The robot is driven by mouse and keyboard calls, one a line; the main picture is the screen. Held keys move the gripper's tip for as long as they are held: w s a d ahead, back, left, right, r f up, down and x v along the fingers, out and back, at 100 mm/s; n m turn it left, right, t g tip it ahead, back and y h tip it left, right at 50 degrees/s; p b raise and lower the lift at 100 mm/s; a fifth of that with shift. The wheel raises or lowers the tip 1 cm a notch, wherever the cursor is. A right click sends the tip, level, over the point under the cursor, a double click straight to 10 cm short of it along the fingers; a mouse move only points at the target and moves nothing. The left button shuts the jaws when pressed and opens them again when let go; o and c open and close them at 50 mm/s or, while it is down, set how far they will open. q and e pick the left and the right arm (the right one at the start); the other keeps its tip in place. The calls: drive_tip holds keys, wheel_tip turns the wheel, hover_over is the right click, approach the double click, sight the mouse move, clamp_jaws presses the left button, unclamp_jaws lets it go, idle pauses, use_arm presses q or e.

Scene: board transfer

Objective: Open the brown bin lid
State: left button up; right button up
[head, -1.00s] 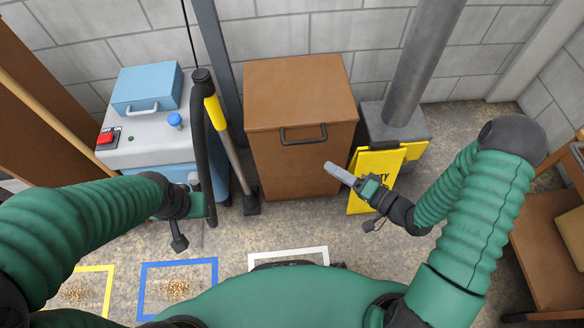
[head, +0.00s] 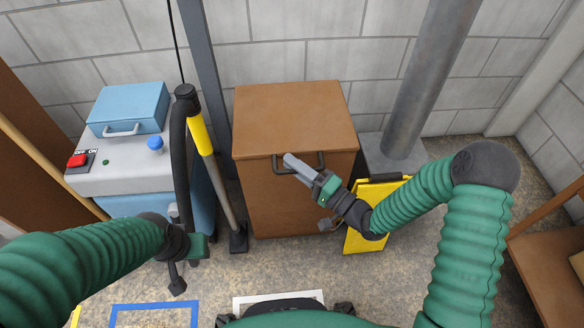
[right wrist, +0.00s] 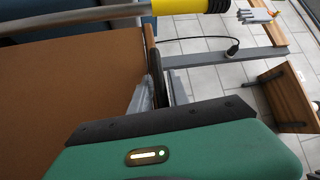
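The brown bin (head: 290,205) stands against the wall with its lid (head: 295,115) down. A dark handle (head: 318,160) sits at the lid's front edge. My right gripper (head: 288,160) reaches the handle from the front right, its fingertips overlapping it. In the right wrist view, two grey fingers (right wrist: 157,98) stand apart with the dark handle (right wrist: 156,70) between them. A firm hold on it does not show. My left gripper (head: 188,262) hangs at the lower left, away from the bin, and its finger opening cannot be made out.
A blue and grey machine (head: 125,160) with a red switch stands left of the bin. A yellow-banded pole (head: 200,135) leans between them. A yellow sign (head: 365,235) and a grey pillar (head: 425,85) stand on the right. The floor in front has blue (head: 155,305) and white outlines.

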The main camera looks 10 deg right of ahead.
drive_tip(key=shift+w+a+r, duration=0.1)
drive_tip(key=shift+w+a, duration=0.1)
drive_tip(key=shift+c, duration=0.3)
clamp_jaws()
drive_tip(key=shift+s, duration=0.1)
idle(1.0)
